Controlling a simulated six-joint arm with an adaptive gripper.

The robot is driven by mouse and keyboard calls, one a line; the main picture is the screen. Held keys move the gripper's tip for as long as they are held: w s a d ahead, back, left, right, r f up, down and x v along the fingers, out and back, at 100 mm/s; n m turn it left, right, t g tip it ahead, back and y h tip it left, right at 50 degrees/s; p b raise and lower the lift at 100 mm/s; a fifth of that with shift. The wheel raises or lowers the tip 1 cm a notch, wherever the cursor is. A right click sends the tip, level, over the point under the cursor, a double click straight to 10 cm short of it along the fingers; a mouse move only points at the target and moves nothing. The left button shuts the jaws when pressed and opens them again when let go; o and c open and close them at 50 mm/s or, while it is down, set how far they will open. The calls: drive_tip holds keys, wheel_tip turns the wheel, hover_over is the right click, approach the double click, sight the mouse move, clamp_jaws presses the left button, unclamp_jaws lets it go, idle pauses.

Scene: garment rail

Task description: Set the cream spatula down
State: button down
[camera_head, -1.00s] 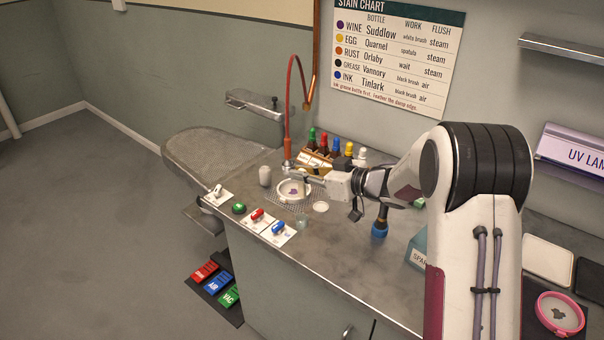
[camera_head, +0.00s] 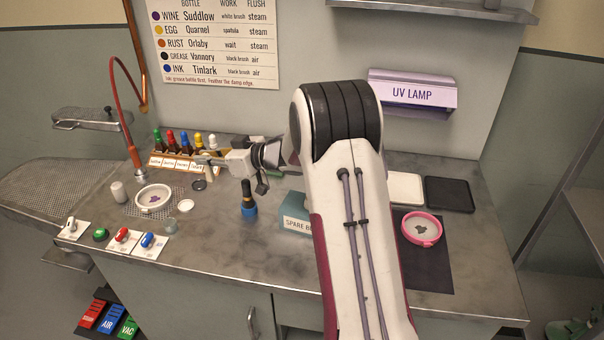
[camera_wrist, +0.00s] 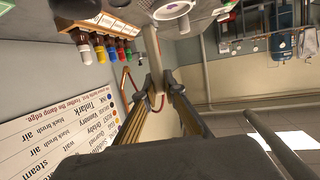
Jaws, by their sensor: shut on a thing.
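My gripper (camera_wrist: 160,84) is shut on the cream spatula (camera_wrist: 152,42), a pale flat strip between the fingertips in the wrist view. In the head view my gripper (camera_head: 207,161) is above the counter, just in front of the bottle rack (camera_head: 172,163). The spatula is too small to make out surely there. It is right of and above the white hoop (camera_head: 139,203), which holds cloth with a purple stain. I cannot tell whether the spatula touches anything.
A dark round lid (camera_head: 199,185) and white disc (camera_head: 186,206) lie below my gripper. A blue-black brush (camera_head: 248,203) stands to the right, near a teal box (camera_head: 294,222). The pink hoop (camera_head: 422,243) lies on a dark mat at far right. Bare counter (camera_head: 220,245) lies in front.

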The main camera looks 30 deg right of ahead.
drive_tip(key=s+d+m+t+h, duration=0.1)
drive_tip(key=d+m+h, duration=0.5)
drive_tip(key=d, duration=2.3)
drive_tip(key=shift+d+r+t+h, duration=0.3)
drive_tip(key=shift+t+h, duration=0.4)
drive_tip(key=shift+h, duration=0.3)
drive_tip(key=shift+f, duration=0.15)
wheel_tip(320, 180, down, 6)
drive_tip(key=shift+f, duration=1.85)
drive_tip(key=shift+f, duration=0.15)
drive_tip(key=c, duration=2.1)
unclamp_jaws()
